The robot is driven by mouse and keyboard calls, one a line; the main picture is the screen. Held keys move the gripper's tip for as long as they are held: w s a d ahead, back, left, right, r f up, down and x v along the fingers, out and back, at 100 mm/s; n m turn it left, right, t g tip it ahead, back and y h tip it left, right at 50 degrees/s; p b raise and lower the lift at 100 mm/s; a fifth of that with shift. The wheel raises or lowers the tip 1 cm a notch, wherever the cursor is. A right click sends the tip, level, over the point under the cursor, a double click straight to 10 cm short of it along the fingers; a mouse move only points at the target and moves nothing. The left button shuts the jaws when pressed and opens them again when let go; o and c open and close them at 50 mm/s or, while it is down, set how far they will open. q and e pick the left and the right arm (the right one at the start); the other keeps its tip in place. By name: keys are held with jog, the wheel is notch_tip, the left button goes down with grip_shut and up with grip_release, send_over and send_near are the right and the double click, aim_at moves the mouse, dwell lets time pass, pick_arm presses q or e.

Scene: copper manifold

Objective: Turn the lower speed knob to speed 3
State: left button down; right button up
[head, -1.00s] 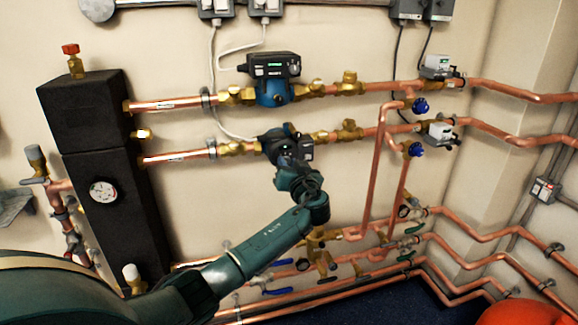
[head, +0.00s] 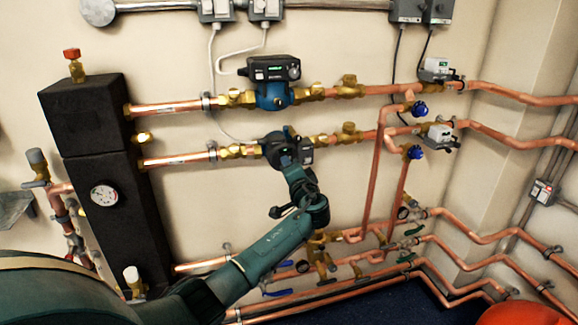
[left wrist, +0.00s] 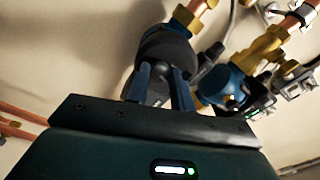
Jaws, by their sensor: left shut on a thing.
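The lower pump (head: 303,153) sits on the lower copper pipe, with a dark control box facing the room. My left gripper (head: 284,158) is at its front and hides most of it, including the knob in the head view. In the left wrist view the fingers of my left gripper (left wrist: 161,90) stand on both sides of a dark round knob (left wrist: 159,73) and are shut on it. The speed marks and the knob's pointer cannot be read. My right gripper is not in view.
The upper pump (head: 271,92) with its lit display sits just above, on the upper copper pipe (head: 172,105). A black insulated block (head: 95,120) with a gauge stands left. Vertical copper pipes (head: 376,180) and blue-handled valves (head: 418,108) are to the right.

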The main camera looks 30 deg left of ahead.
pick_arm(q)
jog(key=m+p, duration=0.2)
jog(key=m, duration=0.4)
jog(key=shift+m+p, duration=0.4)
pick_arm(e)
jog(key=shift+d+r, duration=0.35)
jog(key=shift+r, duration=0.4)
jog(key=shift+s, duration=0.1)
pick_arm(q)
jog(key=c, duration=1.2)
grip_release()
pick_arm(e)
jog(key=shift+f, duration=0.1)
pick_arm(q)
jog(key=v, duration=1.3)
jog(key=shift+b, duration=0.45)
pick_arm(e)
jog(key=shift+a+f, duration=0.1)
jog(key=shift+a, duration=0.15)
